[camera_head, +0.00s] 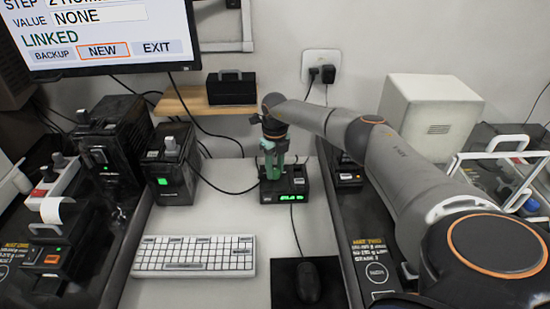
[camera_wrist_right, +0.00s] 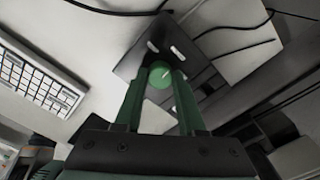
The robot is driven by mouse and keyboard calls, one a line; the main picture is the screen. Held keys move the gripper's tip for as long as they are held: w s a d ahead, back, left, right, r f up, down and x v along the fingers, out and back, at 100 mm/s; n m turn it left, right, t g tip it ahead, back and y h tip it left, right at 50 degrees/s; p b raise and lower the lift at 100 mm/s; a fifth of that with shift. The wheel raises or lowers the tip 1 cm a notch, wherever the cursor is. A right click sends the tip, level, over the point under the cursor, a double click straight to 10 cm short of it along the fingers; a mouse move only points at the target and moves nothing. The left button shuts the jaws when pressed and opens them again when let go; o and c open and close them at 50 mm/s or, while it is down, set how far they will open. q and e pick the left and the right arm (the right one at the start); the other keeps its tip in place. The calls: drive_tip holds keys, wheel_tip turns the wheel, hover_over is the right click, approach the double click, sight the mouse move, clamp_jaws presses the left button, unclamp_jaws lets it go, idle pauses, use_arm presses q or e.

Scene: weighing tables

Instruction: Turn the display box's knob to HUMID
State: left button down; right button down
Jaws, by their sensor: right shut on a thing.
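The display box (camera_head: 297,186) is a small black box with a lit green readout, standing on the pale desk behind the mouse. The readout is too small to read surely. My right gripper (camera_head: 272,176) points down onto the left part of its top, with green fingers. In the right wrist view the fingers (camera_wrist_right: 161,82) are shut on the round knob (camera_wrist_right: 161,74), one on each side. The knob's top looks green with a short pale mark. In the head view the fingers hide the knob, and I cannot read any setting label. My left gripper is not in view.
A white keyboard (camera_head: 195,257) lies in front on the left, and a mouse (camera_head: 308,283) on a dark pad in front. A black box with a green light (camera_head: 172,175) stands to the left. A monitor (camera_head: 100,35) hangs above. Cables cross the desk near the display box.

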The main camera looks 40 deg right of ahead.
sight(275, 172)
drive_tip(key=c, duration=0.5)
unclamp_jaws()
drive_tip(key=shift+r, duration=0.15)
wheel_tip(275, 172, up, 12)
drive_tip(key=shift+r, duration=0.15)
idle(0.6)
